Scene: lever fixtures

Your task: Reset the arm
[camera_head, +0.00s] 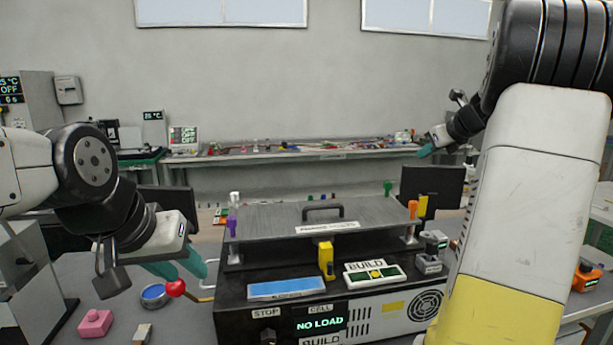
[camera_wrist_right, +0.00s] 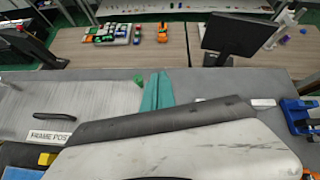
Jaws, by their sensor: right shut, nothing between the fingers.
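My left gripper (camera_head: 190,272) is low on the left in the head view, its two teal fingers spread apart with a gap. A red ball knob (camera_head: 175,288) shows right at the tip of one finger; I cannot tell whether they touch. A thin bent rod (camera_head: 207,292) shows beside the left side of the black machine (camera_head: 235,318). My right gripper (camera_head: 426,151) is raised at the upper right, far from the knob.
The machine carries a handle (camera_head: 322,212), a yellow block (camera_head: 326,260), a blue panel (camera_head: 287,289) and a NO LOAD display (camera_head: 320,324). A dark monitor (camera_head: 432,186) stands behind.

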